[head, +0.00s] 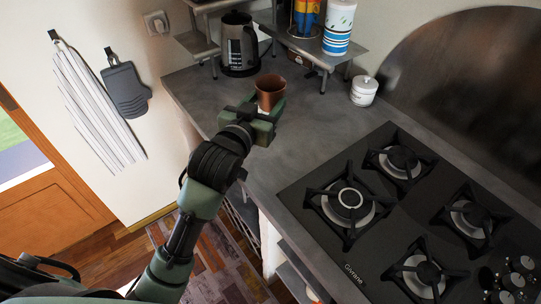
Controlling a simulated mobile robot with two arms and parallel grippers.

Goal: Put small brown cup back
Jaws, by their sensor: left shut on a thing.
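The small brown cup (270,88) is upright in the head view, at the far end of my left arm. My left gripper (262,108) is shut on the cup, and its green fingers hide the cup's lower part. The cup is over the grey counter (300,150), in front of the shelf. I cannot tell whether its base touches the counter. My right gripper is not in view.
A dark kettle (238,45) stands behind the cup to the left. A metal shelf (318,50) holds a blue-and-white canister (339,27). A white lidded jar (364,91) stands to the right. The black gas hob (400,200) fills the counter's right side.

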